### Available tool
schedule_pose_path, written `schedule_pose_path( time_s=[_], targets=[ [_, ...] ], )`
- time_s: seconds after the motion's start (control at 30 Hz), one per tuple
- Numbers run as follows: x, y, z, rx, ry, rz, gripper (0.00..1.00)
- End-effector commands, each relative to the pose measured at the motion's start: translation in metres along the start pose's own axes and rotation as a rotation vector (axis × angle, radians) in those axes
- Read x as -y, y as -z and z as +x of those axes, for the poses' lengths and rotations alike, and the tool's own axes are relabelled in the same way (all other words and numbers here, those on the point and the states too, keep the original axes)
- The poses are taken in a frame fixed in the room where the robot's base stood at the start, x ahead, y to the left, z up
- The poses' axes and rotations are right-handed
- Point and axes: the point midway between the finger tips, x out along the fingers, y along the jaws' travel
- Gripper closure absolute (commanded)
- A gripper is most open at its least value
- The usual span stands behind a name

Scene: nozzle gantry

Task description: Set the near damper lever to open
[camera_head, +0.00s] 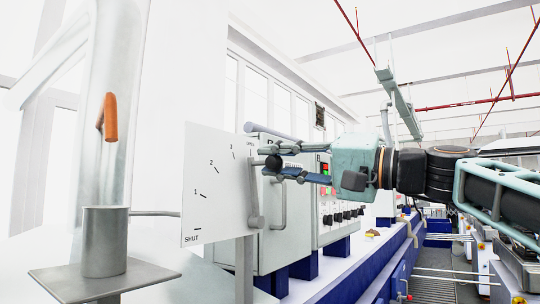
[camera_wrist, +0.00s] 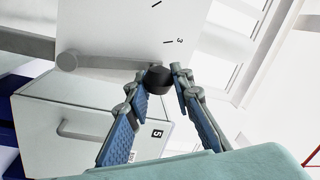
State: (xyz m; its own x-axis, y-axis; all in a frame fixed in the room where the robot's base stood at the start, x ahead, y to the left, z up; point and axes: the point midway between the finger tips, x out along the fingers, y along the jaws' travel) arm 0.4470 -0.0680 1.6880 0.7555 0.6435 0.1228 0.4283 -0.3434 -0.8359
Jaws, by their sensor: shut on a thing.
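The lever pivots low on the plate's right side and points up, past the 3 mark. Its black knob (camera_wrist: 158,78) sits between my fingertips in the wrist view. My gripper (camera_head: 270,163) comes in from the right and is shut on the knob. In the wrist view the lever's round pivot (camera_wrist: 68,61) shows left of the knob.
A metal duct with an orange handle (camera_head: 109,118) stands at the left, above a grey cylinder (camera_head: 105,242) on a flat plate. A pale control cabinet (camera_head: 300,215) with knobs and a bar handle stands close behind the dial plate. An aisle (camera_head: 435,270) runs back on the right.

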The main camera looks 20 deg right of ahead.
Motion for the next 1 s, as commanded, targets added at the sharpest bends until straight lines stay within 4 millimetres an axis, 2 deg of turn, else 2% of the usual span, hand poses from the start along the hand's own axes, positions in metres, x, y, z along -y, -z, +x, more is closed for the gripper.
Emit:
schedule_pose_path(
  time_s=[0.33, 0.87, 0.9, 1.0],
  targets=[
    [-0.0021, 0.0074, -0.0007, -0.021, 0.002, 0.129, 1.0],
    [-0.0032, 0.0089, -0.0013, -0.027, 0.001, 0.151, 1.0],
    [-0.0033, 0.0089, -0.0013, -0.027, 0.001, 0.151, 0.74],
    [-0.0034, 0.0086, -0.0012, -0.026, 0.001, 0.15, 0.63]
  ],
)
